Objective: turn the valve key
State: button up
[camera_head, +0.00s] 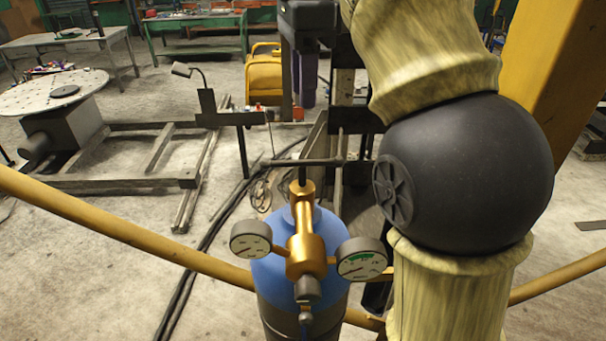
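The valve key is a thin dark T-bar (303,162) lying level across the top of a brass valve (304,250). Its short stem goes down into the valve. The valve sits on a blue-shouldered gas cylinder (270,275) standing upright in the middle foreground. Round gauges flank the valve, a left one (251,239) and a right one (361,259). My arm's mottled yellow links and black joint fill the right side, apart from the key in the picture. The arm leaves the frame at the top, and I cannot make out my gripper.
A yellow rail (120,238) crosses the foreground around the cylinder. Dark cables (203,250) lie on the floor to its left.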

jog(key=b, duration=0.5)
send_over(302, 162)
notch_tip(302, 162, down, 6)
jog(key=shift+w+r, duration=0.1)
jog(key=shift+w+f+b, duration=0.1)
jog(key=shift+f+b, duration=0.8)
jog(key=shift+f, duration=3.4)
jog(key=shift+c, duration=0.4)
